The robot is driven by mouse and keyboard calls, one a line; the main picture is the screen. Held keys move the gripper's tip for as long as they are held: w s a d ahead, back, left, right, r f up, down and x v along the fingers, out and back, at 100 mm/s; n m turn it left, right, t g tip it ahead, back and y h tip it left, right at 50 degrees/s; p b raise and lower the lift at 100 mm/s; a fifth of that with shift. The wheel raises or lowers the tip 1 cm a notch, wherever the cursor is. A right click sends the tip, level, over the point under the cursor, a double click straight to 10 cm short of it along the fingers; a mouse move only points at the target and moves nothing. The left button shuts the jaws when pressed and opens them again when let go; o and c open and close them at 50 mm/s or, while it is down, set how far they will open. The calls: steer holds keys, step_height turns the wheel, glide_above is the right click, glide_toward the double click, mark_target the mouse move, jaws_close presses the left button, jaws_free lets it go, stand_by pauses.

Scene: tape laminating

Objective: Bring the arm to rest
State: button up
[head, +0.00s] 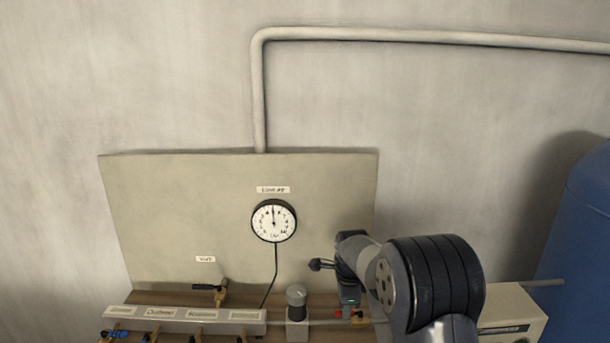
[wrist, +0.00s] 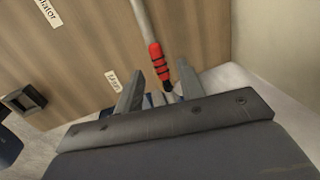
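My gripper (wrist: 159,68) shows in the wrist view with its two grey fingers spread apart, so it is open. A grey rod with a red banded section (wrist: 158,62) and a dark tip lies in view beyond the gap between the fingers. Small blue and white shapes show low between the fingers; I cannot tell what they are. In the head view my arm (head: 430,280) is raised at the lower right, in front of the panel's right edge. My fingers cannot be made out in that view.
A beige panel (head: 170,215) with a round dial gauge (head: 273,220) stands against the wall. Below it is a wooden bench with a labelled manifold (head: 185,314) and a grey-capped fitting (head: 297,300). A blue tank (head: 585,230) stands at the right. The upper wall is clear except for a pipe (head: 430,37).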

steer(key=f, duration=0.2)
steer(key=shift+w+f, duration=0.2)
steer(key=shift+f, duration=0.1)
steer(key=shift+s, duration=0.1)
stand_by(0.3)
step_height(320, 180, up, 10)
steer(key=s+b, duration=0.1)
steer(key=s, duration=0.1)
steer(key=f, duration=0.3)
steer(key=w+f+p, duration=0.1)
steer(key=f, duration=0.2)
steer(key=w+f, duration=0.1)
steer(key=f, duration=0.3)
steer(key=shift+w, duration=0.1)
steer(key=shift+s+d+n+p, duration=0.15)
steer(key=shift+s+n+p, duration=0.25)
steer(key=shift+n, duration=0.9)
steer(key=shift+s, duration=0.1)
steer(key=shift+r, duration=0.15)
